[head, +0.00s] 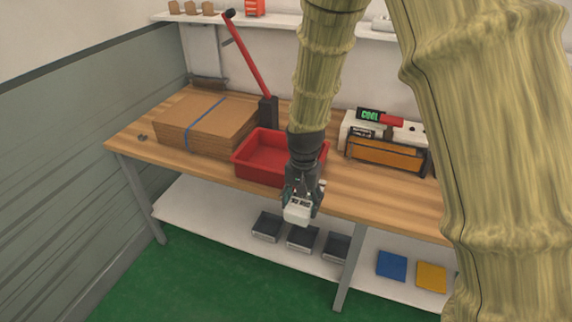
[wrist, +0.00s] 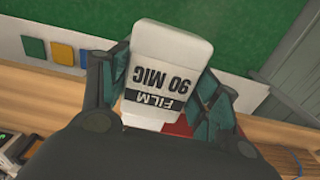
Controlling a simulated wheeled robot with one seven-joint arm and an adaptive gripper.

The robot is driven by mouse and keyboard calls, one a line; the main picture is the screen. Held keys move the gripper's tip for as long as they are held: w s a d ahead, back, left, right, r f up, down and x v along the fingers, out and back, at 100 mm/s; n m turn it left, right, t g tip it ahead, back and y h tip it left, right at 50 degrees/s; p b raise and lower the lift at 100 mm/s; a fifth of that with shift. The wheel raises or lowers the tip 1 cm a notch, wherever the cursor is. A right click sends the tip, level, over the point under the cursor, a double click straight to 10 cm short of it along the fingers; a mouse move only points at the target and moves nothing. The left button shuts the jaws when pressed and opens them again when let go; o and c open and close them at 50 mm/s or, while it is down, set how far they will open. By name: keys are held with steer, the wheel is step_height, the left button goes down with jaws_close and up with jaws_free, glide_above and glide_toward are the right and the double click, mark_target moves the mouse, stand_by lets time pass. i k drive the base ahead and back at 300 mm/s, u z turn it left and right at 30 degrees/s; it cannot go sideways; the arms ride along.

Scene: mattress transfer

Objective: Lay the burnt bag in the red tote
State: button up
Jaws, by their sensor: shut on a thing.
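The red tote (head: 250,171) stands open on the wooden bench, left of my arm; its right part is partly hidden by my gripper. My gripper (head: 301,195) is shut on a white block (head: 297,212), in front of and above the tote's front right corner. In the wrist view the white block (wrist: 165,65) reads "FILM 90 MIC" and sits between both fingers. I see no clearly burnt bag. An orange-brown flat piece (head: 385,155) lies along the front of the white machine; I cannot tell whether it is a bag.
The white machine (head: 408,131) with a green "COOL" display stands right of the tote. A strapped cardboard stack (head: 205,125) and a red-handled lever press (head: 268,110) are left and behind. Dark trays (head: 302,238) and blue and yellow squares lie on the lower shelf.

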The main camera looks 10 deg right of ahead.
mark_target(281, 167)
steer(key=i, duration=0.9)
steer(key=u, duration=0.05)
